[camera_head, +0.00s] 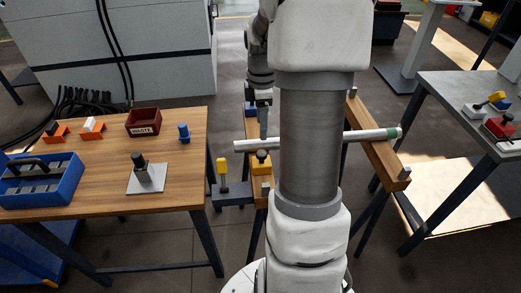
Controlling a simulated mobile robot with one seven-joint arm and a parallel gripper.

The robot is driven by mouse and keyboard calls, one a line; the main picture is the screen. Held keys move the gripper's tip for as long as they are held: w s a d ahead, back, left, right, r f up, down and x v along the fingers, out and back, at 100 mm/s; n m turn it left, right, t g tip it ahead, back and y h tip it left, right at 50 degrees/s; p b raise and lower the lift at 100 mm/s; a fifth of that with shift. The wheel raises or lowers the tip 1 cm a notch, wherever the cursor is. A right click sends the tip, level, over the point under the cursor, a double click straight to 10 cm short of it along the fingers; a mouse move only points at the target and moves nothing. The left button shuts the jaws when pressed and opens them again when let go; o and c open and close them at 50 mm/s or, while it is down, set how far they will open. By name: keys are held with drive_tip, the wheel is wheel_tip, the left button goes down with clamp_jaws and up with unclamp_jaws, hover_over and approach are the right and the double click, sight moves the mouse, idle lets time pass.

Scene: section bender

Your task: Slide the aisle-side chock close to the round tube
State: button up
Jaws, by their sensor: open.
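The round tube (362,136) is a pale bar with a green band near its right end. It lies across two wooden beams, and my arm hides its middle. On the left beam (257,130) a yellow chock-like block (262,156) with a dark top sits just on the near side of the tube; I cannot tell whether they touch. A blue block (250,108) sits farther along the beam, beyond the tube. I cannot tell which block is the aisle-side chock. My gripper (263,131) is open and points down over the left beam close to the tube; its fingertips are small and partly unclear.
The right beam (378,148) has short end posts. A yellow-handled lever (222,170) stands left of the left beam. A wooden table (100,180) at left holds a blue tote (68,190), a dark red bin (143,121) and small parts. A grey table (465,105) stands at right.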

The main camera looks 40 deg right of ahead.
sight(262, 153)
wheel_tip(262, 153, down, 10)
drive_tip(key=shift+f+b, duration=0.15)
drive_tip(key=shift+b, duration=0.8)
drive_tip(key=c, duration=1)
